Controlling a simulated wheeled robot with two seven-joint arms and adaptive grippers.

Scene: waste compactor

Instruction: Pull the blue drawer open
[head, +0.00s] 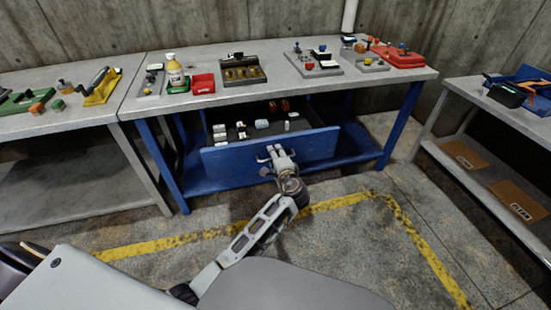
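The blue drawer (225,164) hangs under the middle workbench and stands pulled out, with its inside showing from above. Several small white and grey items and two red-orange ones lie in it. My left gripper (276,150) is at the middle of the drawer's front panel, near its top edge. Its fingers point at the panel, and it hides any handle there. I cannot tell whether the fingers are closed on something. My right gripper is not in view.
The middle workbench (290,92) has a grey top and blue legs, and holds a bottle, a red bin (203,84) and fixtures. Other benches stand left and right. The floor in front of the drawer is clear, with yellow lines (335,203).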

